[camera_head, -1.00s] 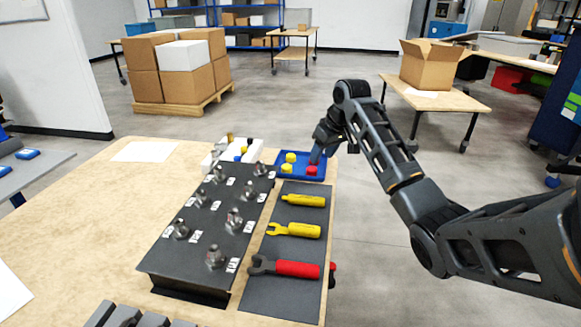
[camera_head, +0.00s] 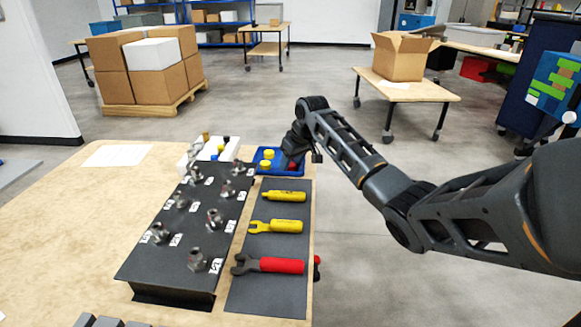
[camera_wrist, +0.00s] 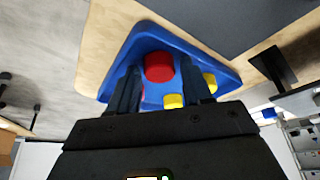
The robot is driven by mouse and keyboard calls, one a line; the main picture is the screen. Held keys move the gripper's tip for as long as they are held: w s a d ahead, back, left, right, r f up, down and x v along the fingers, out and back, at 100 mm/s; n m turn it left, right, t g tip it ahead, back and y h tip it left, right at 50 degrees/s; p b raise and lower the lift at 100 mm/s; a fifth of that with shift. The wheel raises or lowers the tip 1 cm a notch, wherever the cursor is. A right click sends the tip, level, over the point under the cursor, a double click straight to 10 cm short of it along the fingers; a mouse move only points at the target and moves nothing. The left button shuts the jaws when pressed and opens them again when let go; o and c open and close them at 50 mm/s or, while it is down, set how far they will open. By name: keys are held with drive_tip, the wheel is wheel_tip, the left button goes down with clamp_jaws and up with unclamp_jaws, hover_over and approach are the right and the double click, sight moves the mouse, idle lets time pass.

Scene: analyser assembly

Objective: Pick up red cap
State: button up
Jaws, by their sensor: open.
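The red cap (camera_wrist: 159,67) sits in the blue tray (camera_wrist: 133,42) and shows between my gripper's two fingers in the wrist view. My gripper (camera_wrist: 160,88) is open, with nothing held; its fingers reach over the tray on either side of the cap. I cannot tell whether they touch it. Two yellow caps are in the same tray, one (camera_wrist: 173,101) near the red cap and one (camera_wrist: 210,82) by the right finger. In the head view the gripper (camera_head: 292,158) is at the tray (camera_head: 262,173), and the red cap (camera_head: 292,165) is partly hidden by it.
Left of the tray is a white holder (camera_head: 209,152) with small parts. A black panel with several metal fittings (camera_head: 190,222) stands nearby. A dark mat (camera_head: 265,295) carries yellow tools (camera_head: 276,226) and a red-handled wrench (camera_head: 270,265).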

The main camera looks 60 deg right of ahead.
drive_tip(key=shift+c, duration=0.2)
drive_tip(key=c, duration=0.7)
drive_tip(key=shift+r, duration=0.1)
